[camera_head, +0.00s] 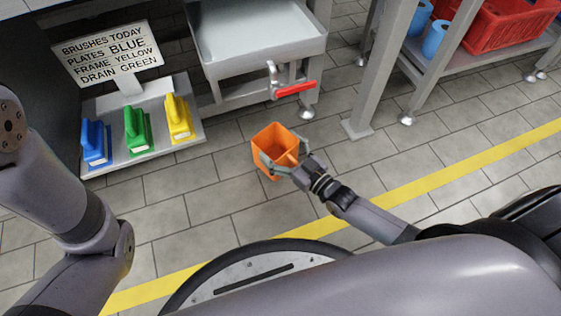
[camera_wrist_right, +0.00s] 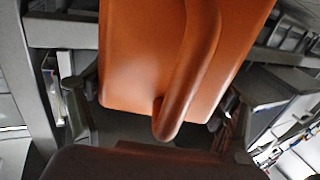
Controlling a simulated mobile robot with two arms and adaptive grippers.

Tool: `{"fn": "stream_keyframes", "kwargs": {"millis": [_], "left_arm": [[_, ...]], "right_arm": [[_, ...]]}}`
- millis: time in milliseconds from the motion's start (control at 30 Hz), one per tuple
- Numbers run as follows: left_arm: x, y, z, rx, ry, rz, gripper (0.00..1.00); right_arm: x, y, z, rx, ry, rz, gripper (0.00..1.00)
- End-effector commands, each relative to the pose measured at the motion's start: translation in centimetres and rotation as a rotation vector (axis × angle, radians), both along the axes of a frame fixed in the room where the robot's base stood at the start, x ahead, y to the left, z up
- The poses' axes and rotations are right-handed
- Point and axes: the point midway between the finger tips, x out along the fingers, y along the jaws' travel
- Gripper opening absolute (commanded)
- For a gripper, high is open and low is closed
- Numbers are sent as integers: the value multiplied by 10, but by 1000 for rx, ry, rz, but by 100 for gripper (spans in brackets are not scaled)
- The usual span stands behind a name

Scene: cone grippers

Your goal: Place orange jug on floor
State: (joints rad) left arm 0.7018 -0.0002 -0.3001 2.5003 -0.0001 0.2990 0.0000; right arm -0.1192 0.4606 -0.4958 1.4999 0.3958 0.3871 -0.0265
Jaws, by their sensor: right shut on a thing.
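The orange jug (camera_head: 273,143) is an open-topped square container in the middle of the head view, over the tiled floor (camera_head: 215,190). My right gripper (camera_head: 281,163) is shut on the jug at its near side. In the right wrist view the jug (camera_wrist_right: 140,60) fills the upper middle, with its handle (camera_wrist_right: 185,85) running down the face towards the camera. I cannot tell whether the jug's base touches the floor. My left arm shows at the left of the head view, but its gripper is out of frame.
A low shelf holds blue (camera_head: 95,143), green (camera_head: 137,130) and yellow (camera_head: 178,118) brushes below a sign (camera_head: 108,53). A grey sink (camera_head: 255,35) with a red-handled tap (camera_head: 295,88) stands behind the jug. A rack with a red crate (camera_head: 500,28) is at right. Open floor surrounds the jug.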

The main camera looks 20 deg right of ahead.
Motion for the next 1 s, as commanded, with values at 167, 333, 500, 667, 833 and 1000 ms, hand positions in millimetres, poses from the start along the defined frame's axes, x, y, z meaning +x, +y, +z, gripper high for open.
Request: {"fn": "stream_keyframes", "kwargs": {"millis": [167,333,500,667,833,1000], "left_arm": [[0,0,-10,0,0,0,40],[0,0,-32,0,-1,0,40],[0,0,-36,1,0,0,40],[0,0,-35,1,0,0,40],[0,0,-37,1,0,0,40],[0,0,-37,1,0,0,40]], "right_arm": [[0,0,-12,0,-1,0,36],[0,0,-40,-1,0,0,36],[0,0,-46,0,-2,0,36],[0,0,-45,0,-1,0,36],[0,0,-48,0,1,-1,85],[0,0,-48,0,1,-1,96]]}}
